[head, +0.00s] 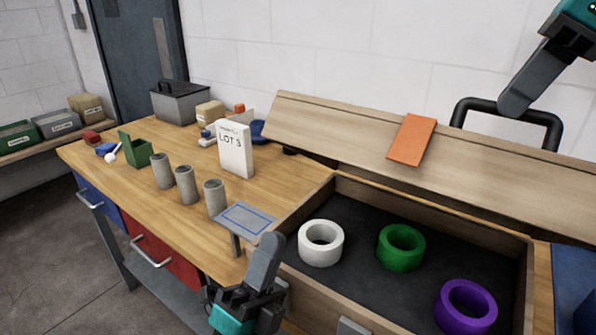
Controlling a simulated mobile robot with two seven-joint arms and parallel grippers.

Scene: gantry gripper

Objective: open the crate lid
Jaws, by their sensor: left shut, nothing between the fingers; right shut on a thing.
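The wooden crate (335,190) stands at the front right with its dark interior exposed. Its long wooden lid (340,133) is raised and tilted back along the far side. An orange piece (411,140) lies against the lid's face. A black U-shaped handle (548,118) stands above the lid's upper edge. My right gripper (514,104) is shut on the handle's top bar; the exact contact is partly hidden by the fingers. Inside the crate are a white ring (305,243), a green ring (386,256) and a purple ring (445,310). My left gripper (265,253) is shut and empty, near the crate's front left corner.
A small plate with a blue outline (245,218) stands on a post beside my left gripper.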

